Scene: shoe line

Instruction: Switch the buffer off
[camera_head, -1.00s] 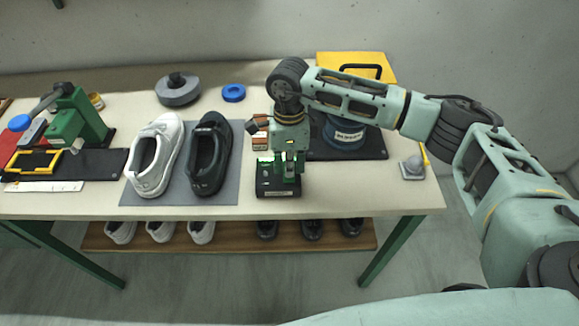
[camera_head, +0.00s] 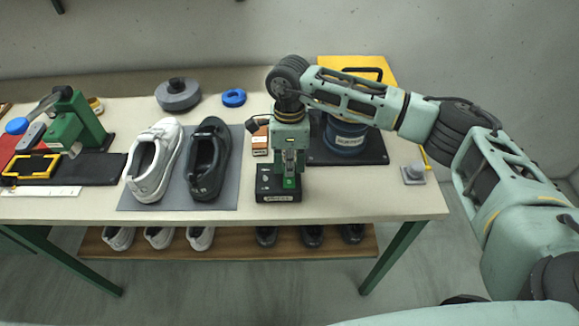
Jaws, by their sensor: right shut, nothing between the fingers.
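The blue buffer drum (camera_head: 344,137) stands on a black base plate (camera_head: 374,150) at the right back of the table, partly behind my right arm. A black switch box (camera_head: 264,188) with a pale label on its front sits at the table's front, right of the shoes. A green part (camera_head: 289,183) shows on top of it. My right gripper (camera_head: 289,177) is shut and empty, pointing down at the green part. I cannot tell whether its fingertips touch it. The gripper hides part of the box top. My left gripper is not in view.
A white shoe (camera_head: 153,163) and a black shoe (camera_head: 207,160) lie on a grey mat (camera_head: 222,197) left of the box. A grey block (camera_head: 414,173) sits at the right edge. Several shoes rest on the lower shelf.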

